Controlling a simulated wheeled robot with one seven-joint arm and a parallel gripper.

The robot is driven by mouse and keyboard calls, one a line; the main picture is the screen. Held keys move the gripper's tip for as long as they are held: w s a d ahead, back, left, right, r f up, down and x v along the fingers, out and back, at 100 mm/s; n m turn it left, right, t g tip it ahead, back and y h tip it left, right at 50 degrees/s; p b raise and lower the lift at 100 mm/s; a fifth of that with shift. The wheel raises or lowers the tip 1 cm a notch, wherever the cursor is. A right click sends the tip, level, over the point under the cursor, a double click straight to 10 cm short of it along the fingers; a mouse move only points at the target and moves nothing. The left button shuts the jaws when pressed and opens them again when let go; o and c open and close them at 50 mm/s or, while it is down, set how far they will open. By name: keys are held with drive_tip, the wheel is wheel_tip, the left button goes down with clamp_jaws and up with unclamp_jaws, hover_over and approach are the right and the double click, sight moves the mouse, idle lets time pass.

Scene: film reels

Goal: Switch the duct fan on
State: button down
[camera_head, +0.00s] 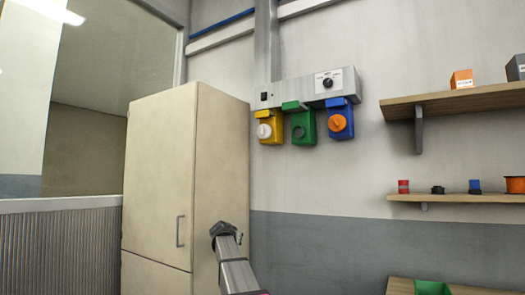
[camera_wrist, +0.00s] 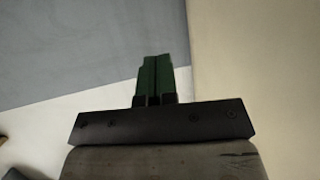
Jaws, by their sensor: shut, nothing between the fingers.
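A grey control box (camera_head: 306,88) is mounted on the white wall, to the right of the tall cabinet. It has a small black rocker switch (camera_head: 264,96) at its left end and a black rotary knob (camera_head: 327,82) on a white plate at its right. The labels are too small to read, so I cannot tell which control belongs to the duct fan. In the wrist view my gripper (camera_wrist: 155,62) has its green fingers together, with nothing between them. In the head view my arm rises from below, well under the box, and the fingers cannot be made out.
Yellow (camera_head: 270,127), green (camera_head: 304,127) and blue (camera_head: 340,122) units hang under the box. A beige cabinet (camera_head: 222,170) stands close to my arm on the left. Wooden shelves (camera_head: 455,103) with small items are at right. The wall between is clear.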

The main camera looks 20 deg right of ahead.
drive_tip(key=w+d+r+m+t+h, duration=0.2)
drive_tip(key=r, duration=1.6)
drive_tip(key=w+d+r+m+t+h, duration=0.2)
drive_tip(key=r+h, duration=0.1)
drive_tip(key=r, duration=1.5)
drive_tip(key=s+r+m+t+h, duration=0.1)
drive_tip(key=s+r+m+h, duration=0.2)
drive_tip(key=r, duration=1.8)
drive_tip(key=m+t+h, duration=0.1)
drive_tip(key=m+h, duration=0.1)
approach(263, 96)
drive_tip(key=s+a+r, duration=0.3)
drive_tip(key=a+r, duration=0.1)
drive_tip(key=r, duration=0.3)
drive_tip(key=shift+w+d, duration=0.1)
drive_tip(key=shift+w, duration=0.05)
drive_tip(key=shift+w+d+f, duration=0.35)
drive_tip(key=shift+w+d, duration=0.55)
drive_tip(key=shift+d, duration=0.25)
drive_tip(key=shift+w+d+f, duration=0.3)
drive_tip(key=shift+w+d, duration=0.55)
drive_tip(key=shift+d, duration=0.25)
drive_tip(key=shift+w+d+f, duration=0.35)
drive_tip(key=shift+w+d, duration=0.55)
drive_tip(key=shift+d, duration=0.25)
drive_tip(key=shift+w+d, duration=0.25)
drive_tip(key=shift+d, duration=0.1)
